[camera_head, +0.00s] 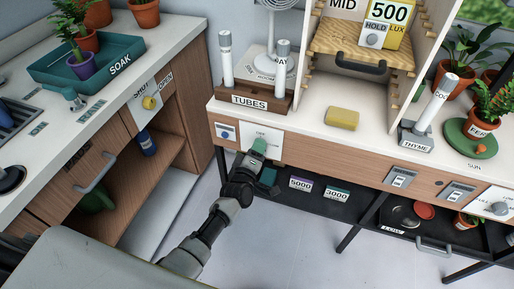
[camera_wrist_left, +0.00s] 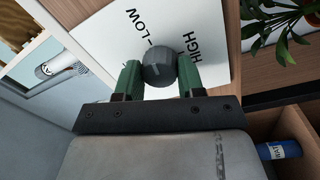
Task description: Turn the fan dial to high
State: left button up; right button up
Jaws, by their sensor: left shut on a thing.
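The fan dial (camera_wrist_left: 158,62) is a dark grey round knob on a white panel (camera_wrist_left: 97,45) in the left wrist view. The printed words LOW and HIGH stand around it. My left gripper (camera_wrist_left: 160,75) has its two green fingers on opposite sides of the knob, shut on it. I cannot tell clearly where the dial points. In the head view the panel (camera_head: 273,147) is on the drawer front below the counter, and my left gripper (camera_head: 258,148) covers the dial. The white fan (camera_head: 262,62) stands on the counter above. My right gripper is not in view.
A TUBES rack (camera_head: 262,104) stands at the counter edge above the panel. A yellow sponge (camera_head: 342,118) lies to its right. A dark lower shelf (camera_head: 345,207) carries labels 5000 and 3000. A sink counter with a teal SOAK tray (camera_head: 60,72) is at left.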

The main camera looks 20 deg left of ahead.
pick_arm(q)
jog(key=shift+m+g+h+p, duration=0.4)
jog(key=shift+m+p, duration=1.35)
jog(key=shift+m, duration=6.45)
jog(key=o, duration=0.9)
jog(key=shift+s, duration=0.1)
jog(key=s, duration=0.7)
jog(key=s+a+p, duration=0.1)
jog(key=s, duration=0.2)
jog(key=shift+s, duration=0.35)
jog(key=shift+f, duration=0.1)
